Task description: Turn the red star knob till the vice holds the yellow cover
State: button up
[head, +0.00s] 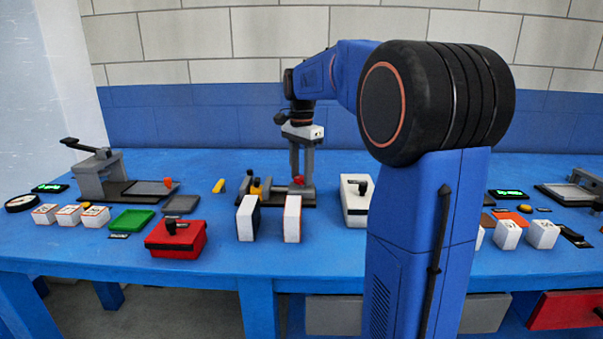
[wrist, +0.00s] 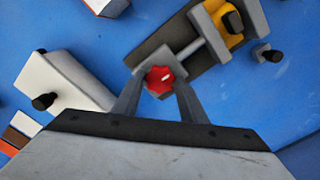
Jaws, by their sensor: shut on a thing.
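The red star knob (wrist: 160,80) sits at the end of the vice's screw in the wrist view. It also shows small in the head view (head: 299,181). My gripper (wrist: 158,84) is shut on the knob, with one finger on each side. The vice (wrist: 170,42) has a dark base, a grey screw block and a grey far jaw. The yellow cover (wrist: 222,22) lies between the vice jaws and carries a black knob. It also shows in the head view (head: 257,187).
A white box with a black knob (head: 355,200) stands right of the vice. Two white-faced blocks (head: 292,220) stand in front of it. Blue table is bare behind the vice.

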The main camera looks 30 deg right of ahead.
aim_at(302, 178)
jog(key=m, duration=0.5)
jog(key=shift+m, duration=0.4)
dwell(0.3)
jog(key=o, duration=1.1)
jog(key=shift+c, duration=0.2)
notch_tip(302, 178, up, 18)
jog(key=shift+f, duration=0.25)
